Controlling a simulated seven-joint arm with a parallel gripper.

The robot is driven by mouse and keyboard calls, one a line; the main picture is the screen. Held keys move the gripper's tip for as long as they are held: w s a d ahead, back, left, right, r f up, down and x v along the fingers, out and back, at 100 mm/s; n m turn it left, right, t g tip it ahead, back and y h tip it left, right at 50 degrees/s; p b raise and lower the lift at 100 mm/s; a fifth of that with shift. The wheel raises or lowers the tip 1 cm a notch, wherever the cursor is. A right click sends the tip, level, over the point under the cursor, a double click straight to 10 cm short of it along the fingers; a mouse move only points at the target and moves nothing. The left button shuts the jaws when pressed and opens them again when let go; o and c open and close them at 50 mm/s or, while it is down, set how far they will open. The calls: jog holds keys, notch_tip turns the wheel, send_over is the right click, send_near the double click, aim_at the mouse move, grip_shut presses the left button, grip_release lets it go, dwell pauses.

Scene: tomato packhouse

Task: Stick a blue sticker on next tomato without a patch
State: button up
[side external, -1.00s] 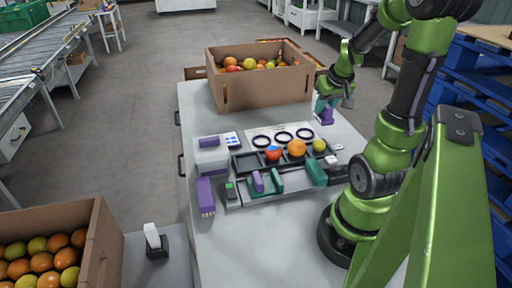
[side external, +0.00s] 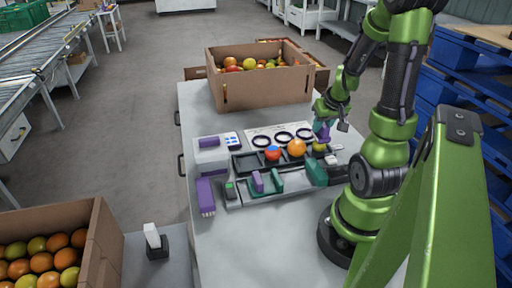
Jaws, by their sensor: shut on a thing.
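A dark tray (side external: 249,169) on the bench holds three tomatoes in a row. The left one is a red tomato (side external: 272,156) with a blue patch on top. The middle one is an orange tomato (side external: 297,148) with no patch visible. The right one is a yellow-green tomato (side external: 318,148), its top partly hidden. My gripper (side external: 323,124) is shut on a purple-and-teal tool (side external: 323,133), right above the yellow-green tomato. I cannot tell whether the tool touches it.
A cardboard box of tomatoes (side external: 262,88) stands at the back of the bench. Black rings (side external: 284,138) lie behind the tray. Purple and green tools (side external: 277,181) lie in front. Another tomato box (side external: 98,250) is at the lower left. The bench front is clear.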

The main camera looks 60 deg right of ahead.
jog(key=shift+f, duration=0.6)
dwell(1.7)
jog(key=shift+r, duration=3.6)
jog(key=w+a+r+n+t+y, duration=0.15)
jog(key=w+a+n, duration=0.45)
jog(key=w+a, duration=0.65)
jog(key=w+a+r+n+y, duration=0.1)
jog(key=w+a+r, duration=0.1)
jog(key=a, duration=0.5)
jog(key=w+a+r+n, duration=0.1)
jog(key=w+a, duration=0.3)
jog(key=a, duration=0.4)
jog(key=shift+r+n+y, duration=0.35)
jog(key=shift+n, duration=0.15)
